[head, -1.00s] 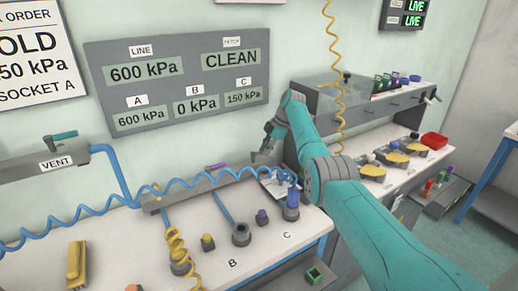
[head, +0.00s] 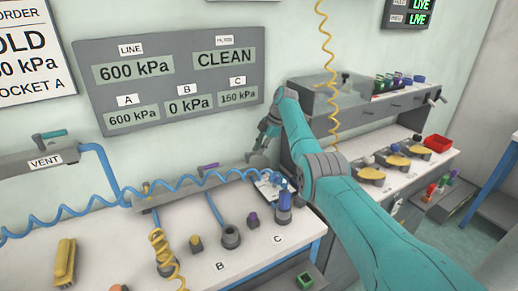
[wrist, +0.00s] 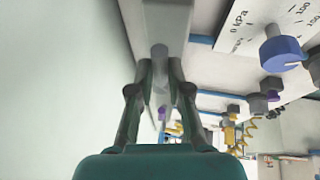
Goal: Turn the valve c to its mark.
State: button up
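The pipe rail (head: 178,190) runs along the back of the bench, with a yellow lever (head: 146,187) and a purple lever (head: 208,167) on it. My gripper (head: 262,146) is over the rail's right end, close to the wall. In the wrist view my gripper (wrist: 160,68) has its two fingers apart, one on each side of a grey round part (wrist: 160,50); contact cannot be told. No label for valve c is readable there. A blue knob (wrist: 282,52) on a white kPa dial plate (wrist: 262,28) stands right of the fingers. Display C (head: 237,95) reads 150 kPa.
A blue coiled hose (head: 110,200) crosses in front of the rail. Sockets B (head: 230,237) and C (head: 284,208) stand on the bench. A grey cabinet (head: 330,95) is right of my arm. The wall is close on the left in the wrist view.

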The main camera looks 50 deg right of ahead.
jog(key=o, duration=0.4)
notch_tip(320, 180, up, 10)
dwell(0.5)
dwell(0.4)
